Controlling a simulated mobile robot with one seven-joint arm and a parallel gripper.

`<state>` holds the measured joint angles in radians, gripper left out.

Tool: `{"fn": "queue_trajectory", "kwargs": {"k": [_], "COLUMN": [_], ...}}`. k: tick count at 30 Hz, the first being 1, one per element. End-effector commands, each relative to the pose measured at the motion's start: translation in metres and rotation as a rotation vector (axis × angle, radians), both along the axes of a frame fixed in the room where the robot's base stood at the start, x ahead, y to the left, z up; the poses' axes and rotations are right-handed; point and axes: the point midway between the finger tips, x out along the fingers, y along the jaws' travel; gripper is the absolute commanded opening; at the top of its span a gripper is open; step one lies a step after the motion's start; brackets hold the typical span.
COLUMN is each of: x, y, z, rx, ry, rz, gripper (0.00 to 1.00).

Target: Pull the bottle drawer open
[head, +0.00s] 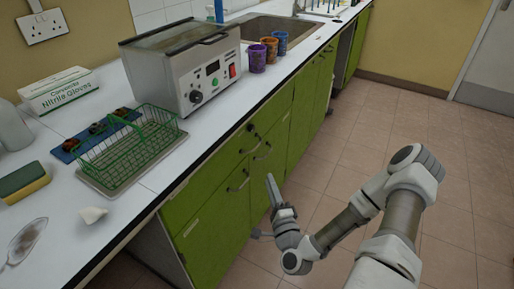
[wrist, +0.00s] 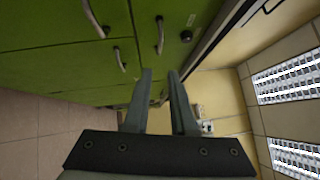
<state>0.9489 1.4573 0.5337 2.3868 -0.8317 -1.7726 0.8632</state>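Green drawer and door fronts (head: 208,222) run below the white counter, with thin metal handles. One handle (head: 240,183) is to the left of my gripper (head: 273,190), and another handle (head: 263,152) is above it. I cannot tell which front is the bottle drawer; the fronts look closed. In the wrist view my gripper (wrist: 160,74) has two grey fingers apart with nothing between them. A curved handle (wrist: 160,36) shows just beyond the fingertips, and another handle (wrist: 119,60) lies to the left. Contact with a handle is not visible.
On the counter (head: 60,225) stand a grey water bath (head: 190,75), a green wire basket (head: 125,150), a glove box (head: 60,90) and three coloured cups (head: 270,50) near the sink. The tiled floor (head: 375,125) right of the cabinets is clear beyond my arm.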

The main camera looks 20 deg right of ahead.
Motion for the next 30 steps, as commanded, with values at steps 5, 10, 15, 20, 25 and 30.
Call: {"fn": "queue_trajectory", "kwargs": {"k": [5,10,15,20,25,30], "x": [0.036,0.073,0.11,0.137,0.153,0.158], "y": [0.0,0.0,-0.001,-0.001,-0.001,-0.001], "z": [0.005,0.01,0.015,0.019,0.021,0.022], "rx": [-0.005,-0.004,-0.004,-0.004,-0.003,-0.001], "ry": [-0.005,-0.003,-0.002,-0.001,0.002,0.002], "rz": [0.002,0.001,0.001,0.001,0.003,0.002], "gripper": [0.24,0.24,0.24,0.24,0.24,0.24]}}
